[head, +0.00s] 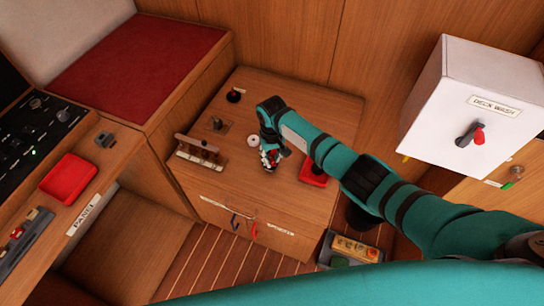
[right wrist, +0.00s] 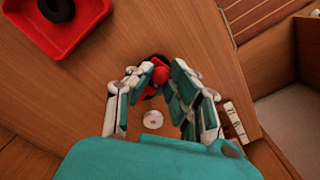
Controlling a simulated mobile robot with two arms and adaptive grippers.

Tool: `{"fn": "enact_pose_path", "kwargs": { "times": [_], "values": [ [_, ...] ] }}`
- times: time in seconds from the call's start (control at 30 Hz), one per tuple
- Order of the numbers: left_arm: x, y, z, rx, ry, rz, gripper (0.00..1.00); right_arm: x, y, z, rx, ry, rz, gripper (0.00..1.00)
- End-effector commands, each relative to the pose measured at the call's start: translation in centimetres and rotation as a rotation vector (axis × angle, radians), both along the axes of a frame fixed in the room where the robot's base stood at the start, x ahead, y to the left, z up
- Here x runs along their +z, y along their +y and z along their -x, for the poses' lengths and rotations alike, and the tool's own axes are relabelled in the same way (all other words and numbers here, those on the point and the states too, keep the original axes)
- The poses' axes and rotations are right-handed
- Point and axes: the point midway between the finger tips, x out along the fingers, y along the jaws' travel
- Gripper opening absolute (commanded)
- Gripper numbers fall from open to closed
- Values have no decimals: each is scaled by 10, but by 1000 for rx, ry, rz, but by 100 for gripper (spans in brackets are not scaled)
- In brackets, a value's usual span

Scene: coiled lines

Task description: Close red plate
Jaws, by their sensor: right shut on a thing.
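My right gripper (head: 270,158) is low over the wooden cabinet top, beside a small white disc (head: 252,141). In the right wrist view my right gripper (right wrist: 158,88) has its fingers closed around a small part with a red rounded top (right wrist: 160,74) and a dark lower portion. The fingers hide much of this part, so I cannot tell its full shape or whether it is a plate. A red tray (head: 313,176) on the cabinet top is partly covered by my arm; in the right wrist view the tray (right wrist: 88,38) holds a black ring. My left gripper is out of view.
A wooden rack (head: 198,152) stands left of my right gripper. Another red tray (head: 68,178) lies on the left panel. A white deck wash box (head: 450,100) is at the right.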

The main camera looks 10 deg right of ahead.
Motion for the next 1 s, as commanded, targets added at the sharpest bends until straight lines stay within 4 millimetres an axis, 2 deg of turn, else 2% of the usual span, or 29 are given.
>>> {"fn": "enact_pose_path", "kwargs": {
  "times": [0.1, 0.13, 0.3, 0.57, 0.67, 0.77, 1.0],
  "values": [
    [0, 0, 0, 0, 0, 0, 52, 1, 0, -1, 0, -1, 0, 0],
    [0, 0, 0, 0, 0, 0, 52, 1, 0, -1, 0, -1, 0, 20],
    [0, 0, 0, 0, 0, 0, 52, 0, 0, 0, 0, -1, 0, 41],
    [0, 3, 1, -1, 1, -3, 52, 1, 0, 0, 0, -1, 0, 41],
    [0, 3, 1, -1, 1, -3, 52, 7, 0, -1, 0, -2, -1, 41],
    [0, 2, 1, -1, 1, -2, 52, 20, 0, -1, 0, -3, -1, 41],
    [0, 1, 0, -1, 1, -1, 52, 72, 0, -1, 0, -5, -1, 41]
  ]
}}
